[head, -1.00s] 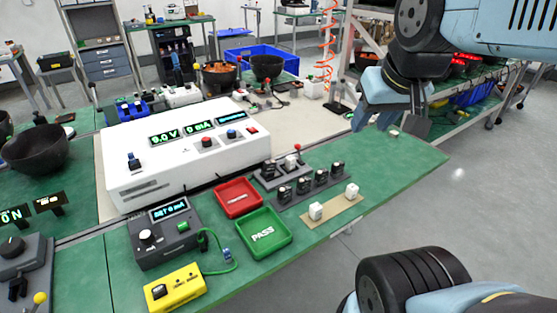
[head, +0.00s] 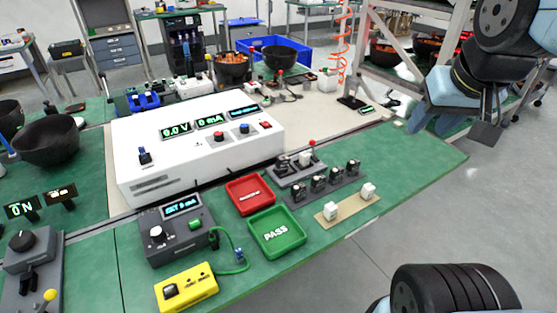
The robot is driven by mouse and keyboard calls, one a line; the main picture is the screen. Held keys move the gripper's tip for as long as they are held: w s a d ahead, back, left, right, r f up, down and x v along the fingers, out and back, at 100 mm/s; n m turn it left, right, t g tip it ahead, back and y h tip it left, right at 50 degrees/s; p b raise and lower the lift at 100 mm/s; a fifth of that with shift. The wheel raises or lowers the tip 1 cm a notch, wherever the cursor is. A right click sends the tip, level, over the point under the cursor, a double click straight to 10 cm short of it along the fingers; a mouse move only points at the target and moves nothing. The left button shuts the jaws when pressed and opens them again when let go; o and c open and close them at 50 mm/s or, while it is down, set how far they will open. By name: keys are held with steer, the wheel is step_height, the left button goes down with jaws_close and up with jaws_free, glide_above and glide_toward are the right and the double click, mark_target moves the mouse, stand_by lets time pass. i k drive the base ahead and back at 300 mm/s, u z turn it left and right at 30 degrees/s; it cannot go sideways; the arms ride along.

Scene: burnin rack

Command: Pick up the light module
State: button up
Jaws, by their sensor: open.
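Two small white modules stand apart on a tan strip (head: 349,203) near the bench's front edge: one at the left end (head: 331,211) and one at the right end (head: 368,190). Several dark modules (head: 319,183) stand in a row on a grey strip just behind them. A pale block (head: 305,158) also shows on the small grey fixture (head: 285,178) with a red-topped lever. My gripper (head: 452,130) is open and empty, up at the right by the bench's right end. It is well away from the modules and touches none of them.
A green PASS tray (head: 277,250) and a red tray (head: 269,183) lie left of the strips. A white power supply (head: 150,188), a grey meter box (head: 147,246) and a yellow box (head: 204,296) stand farther left. The green bench top (head: 425,160) is clear at right.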

mark_target(282, 165)
steer(key=u, duration=0.1)
steer(key=k, duration=1.05)
steer(key=u, duration=0.5)
steer(key=i, duration=1)
steer(key=z, duration=0.05)
